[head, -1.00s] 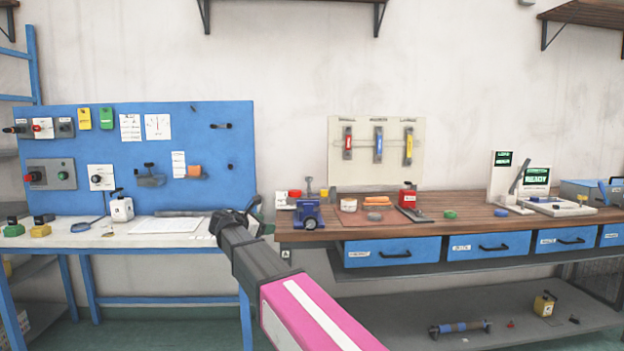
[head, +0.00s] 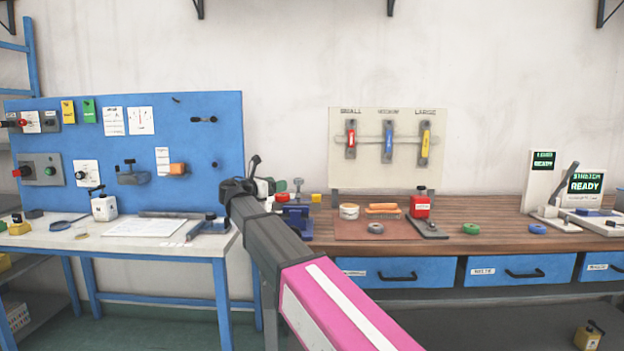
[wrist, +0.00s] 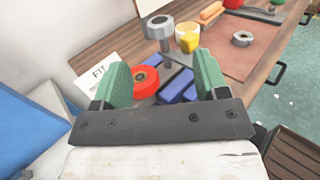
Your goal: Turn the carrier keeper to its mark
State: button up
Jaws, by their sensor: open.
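My gripper (wrist: 163,62) is open, its two green fingers apart above the left end of the wooden bench. In the head view the gripper (head: 269,185) is partly hidden behind my own arm. Between and beyond the fingers in the wrist view are a red ring-shaped part (wrist: 145,81) and a blue vise-like block (wrist: 176,86). The block also shows in the head view (head: 297,219). A grey knob on a stem (wrist: 160,27) and a yellow cup-shaped part (wrist: 188,37) stand just beyond. I cannot tell which part is the carrier keeper, and no mark is legible.
A FIT card (wrist: 101,72) lies near the left finger. A brown mat (head: 352,231) holds a grey ring (head: 376,228) and orange pads (head: 383,209). A red block (head: 420,206) stands right of it. A white-topped table (head: 75,238) is at left.

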aim_at(298, 179)
jog(key=x, duration=1.1)
grip_shut()
